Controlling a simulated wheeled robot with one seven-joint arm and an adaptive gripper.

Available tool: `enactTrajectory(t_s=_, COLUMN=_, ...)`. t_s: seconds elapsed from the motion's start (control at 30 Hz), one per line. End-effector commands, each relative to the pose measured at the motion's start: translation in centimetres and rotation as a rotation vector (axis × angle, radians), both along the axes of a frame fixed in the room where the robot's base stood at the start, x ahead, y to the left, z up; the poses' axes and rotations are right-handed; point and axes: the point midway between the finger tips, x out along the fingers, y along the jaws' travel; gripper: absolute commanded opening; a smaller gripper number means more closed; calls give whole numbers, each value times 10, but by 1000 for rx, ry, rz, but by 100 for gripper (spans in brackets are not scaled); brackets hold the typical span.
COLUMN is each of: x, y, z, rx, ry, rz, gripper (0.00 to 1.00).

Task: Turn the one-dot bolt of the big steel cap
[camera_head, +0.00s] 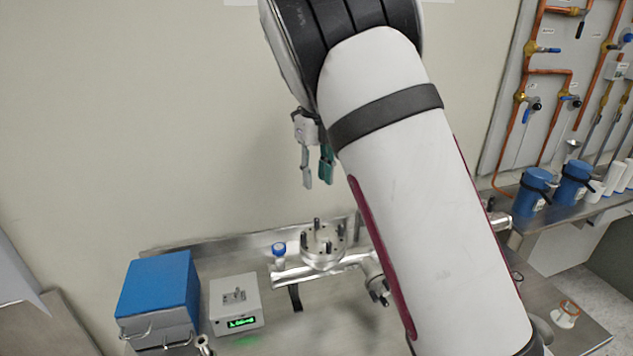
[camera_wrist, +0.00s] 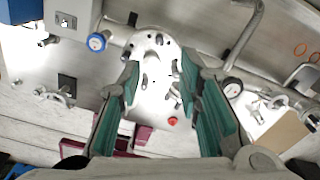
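The big steel cap (camera_head: 322,258) is a round flange on a steel pipe, with several upright bolts on its rim. In the wrist view the cap (camera_wrist: 152,46) lies beyond my fingers, bright and partly washed out. Dark bolts show around it, one of them (camera_wrist: 159,39) near its far edge. The dots are too small to read, so I cannot tell which bolt has one dot. My gripper (camera_head: 317,182) hangs in the air above the cap, fingers pointing down. In the wrist view my gripper (camera_wrist: 160,78) is open, its green-padded fingers apart with nothing held.
A blue-capped fitting (camera_head: 279,250) stands close left of the cap. A grey box with a green display (camera_head: 236,304) and a blue box (camera_head: 158,290) stand further left. Pipework runs right, partly behind my arm. Bare steel bench (camera_head: 320,325) lies in front.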

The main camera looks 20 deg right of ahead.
Motion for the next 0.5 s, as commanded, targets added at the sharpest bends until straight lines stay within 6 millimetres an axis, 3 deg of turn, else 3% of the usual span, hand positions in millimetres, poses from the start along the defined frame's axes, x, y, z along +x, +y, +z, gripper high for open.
enactTrajectory(t_s=0.3, x=-1, y=0, z=0, rx=1, ry=0, rz=36, gripper=32)
enactTrajectory(t_s=0.5, x=-5, y=3, z=1, rx=4, ry=3, rz=365, gripper=32)
